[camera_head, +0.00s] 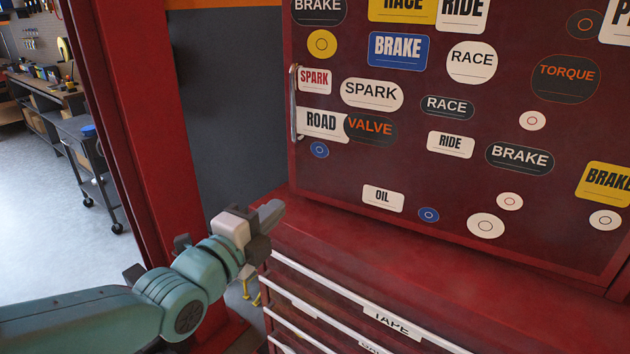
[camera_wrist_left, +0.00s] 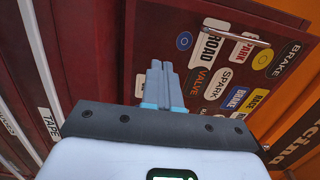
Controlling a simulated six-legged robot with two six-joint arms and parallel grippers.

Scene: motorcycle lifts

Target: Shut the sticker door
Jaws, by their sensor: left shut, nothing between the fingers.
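The sticker door (camera_head: 420,178) is a dark red panel covered with stickers, in the upper right of the head view. A metal bar handle (camera_head: 294,102) runs upright along its left edge. I see no clear gap along its handle edge, but I cannot tell whether it is fully shut. My left gripper (camera_head: 270,212) is shut and empty, low and left of the door's bottom left corner, apart from the handle. In the left wrist view the door (camera_wrist_left: 190,30) lies beyond the closed fingers (camera_wrist_left: 158,68), with the handle (camera_wrist_left: 237,36) to their upper right. My right gripper is out of view.
A red drawer chest (camera_head: 350,240) with a ledge and several drawers, one labelled TAPE, stands below the door. A red post (camera_head: 135,110) rises at the left. Beyond it are a workbench (camera_head: 45,90), a wheeled cart (camera_head: 85,150) and open grey floor.

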